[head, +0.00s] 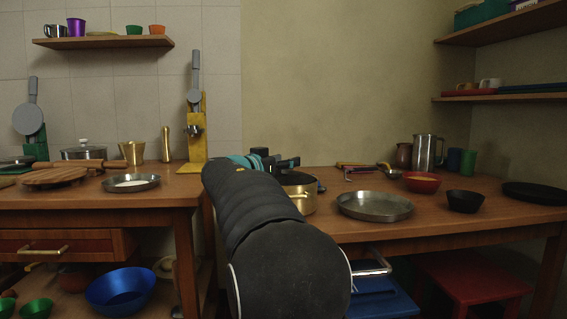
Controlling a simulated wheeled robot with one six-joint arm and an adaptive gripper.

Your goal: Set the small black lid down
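My arm reaches away from the camera and hides much of my gripper (288,162), whose dark parts show above a brass-coloured pot (303,200). A dark surface (297,179) shows at the pot's top, just under the gripper. It may be the small black lid, but I cannot tell whether it is held, resting on the pot or only the pot's dark opening. The fingers are too small and too covered to show whether they are open or shut.
A steel tray (374,206) lies right of the pot, with a red bowl (422,185) and a black bowl (465,201) beyond it. A flat black round piece (534,193) lies at the far right. Bare wood (430,222) shows along the front edge.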

